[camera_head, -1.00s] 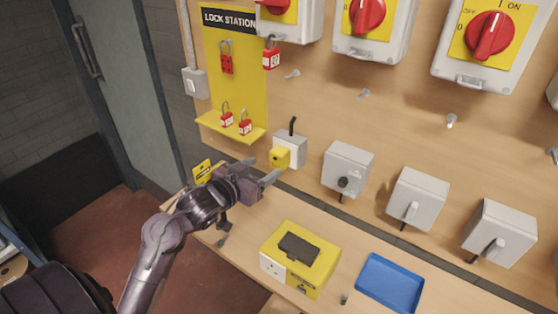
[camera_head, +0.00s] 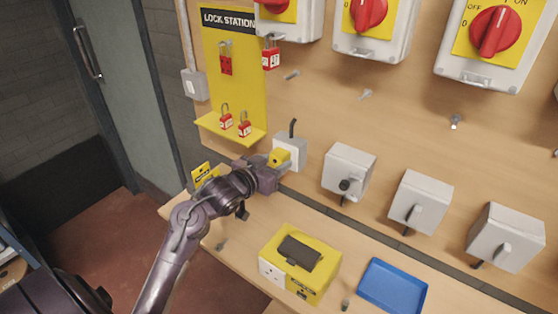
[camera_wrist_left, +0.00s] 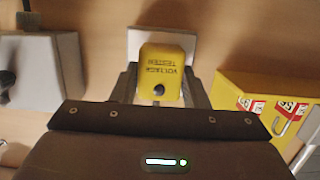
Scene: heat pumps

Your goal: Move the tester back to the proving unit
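The voltage tester (camera_wrist_left: 161,72) is a small yellow block with dark lettering and a dark round spot, in front of a white box (camera_head: 289,148) on the wall board. My left gripper (camera_head: 272,168) is at it, with one finger on each side in the left wrist view (camera_wrist_left: 160,88). I cannot tell whether the fingers press on the tester (camera_head: 279,158). A yellow box (camera_head: 322,268) with a white socket face and a dark piece on top stands on the bench; it looks like the proving unit. My right gripper is not in view.
A blue tray (camera_head: 392,286) lies right of the yellow box. The yellow lock station (camera_head: 238,88) with red padlocks and a small yellow sign (camera_head: 204,172) are near my left arm. Several grey boxes (camera_head: 420,200) line the wall.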

